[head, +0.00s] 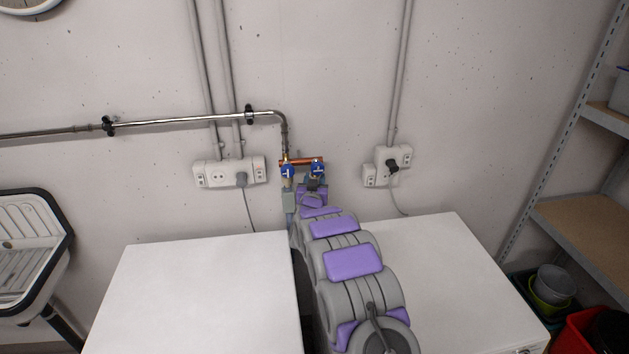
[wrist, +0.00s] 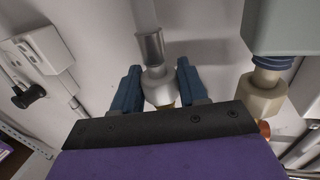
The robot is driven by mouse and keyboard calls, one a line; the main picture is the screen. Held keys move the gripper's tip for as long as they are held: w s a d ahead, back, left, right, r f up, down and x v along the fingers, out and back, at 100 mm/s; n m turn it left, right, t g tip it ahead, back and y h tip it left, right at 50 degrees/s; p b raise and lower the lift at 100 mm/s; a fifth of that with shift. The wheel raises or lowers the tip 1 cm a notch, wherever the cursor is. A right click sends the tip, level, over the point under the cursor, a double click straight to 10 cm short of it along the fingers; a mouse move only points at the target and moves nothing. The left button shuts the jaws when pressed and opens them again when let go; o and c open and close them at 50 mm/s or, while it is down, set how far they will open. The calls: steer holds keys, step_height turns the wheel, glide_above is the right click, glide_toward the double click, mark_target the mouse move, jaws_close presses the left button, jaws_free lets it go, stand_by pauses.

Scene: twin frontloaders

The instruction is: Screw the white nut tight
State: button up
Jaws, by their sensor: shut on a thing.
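The white nut (wrist: 158,88) shows in the wrist view between the two blue fingers of my gripper (wrist: 157,86). The fingers stand on either side of it and are shut on it. A metal sleeve and a grey hose run from the nut toward the top of that view. A bit of copper shows just below the nut, and the rest is hidden by my gripper's body. In the head view my gripper (head: 316,182) is at the right blue-handled valve (head: 318,169) on the wall pipe. The nut is hidden there by my arm.
A second pale nut (wrist: 262,96) sits beside my gripper, under a grey-green box (wrist: 285,25). The left valve (head: 288,172) is close by. Two white machines (head: 200,290) flank my arm. Wall sockets (head: 230,172) are on both sides, and a shelf (head: 590,225) stands at the right.

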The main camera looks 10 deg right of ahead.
steer(key=shift+w+d+n+y+b, duration=0.15)
steer(key=shift+n+y+b, duration=0.6)
steer(key=shift+b, duration=0.9)
steer(key=shift+n+t+y+b, duration=0.3)
steer(key=shift+n+y+b, duration=0.15)
steer(key=shift+y+b, duration=0.6)
steer(key=shift+r+n+y, duration=0.25)
steer(key=shift+n+y, duration=0.05)
steer(key=shift+y, duration=0.3)
steer(key=shift+n+y, duration=0.3)
steer(key=shift+r+y+p, duration=0.15)
steer(key=shift+y+p, duration=0.15)
steer(key=shift+p, duration=0.5)
steer(key=shift+n+y+p, duration=0.4)
steer(key=shift+y+p, duration=0.1)
steer(key=shift+p, duration=0.3)
steer(key=shift+n+y+p, duration=0.4)
steer(key=shift+y+p, duration=0.2)
steer(key=shift+p, duration=0.5)
steer(key=shift+f+y+p, duration=0.2)
steer(key=shift+y+p, duration=0.1)
steer(key=shift+p, duration=0.2)
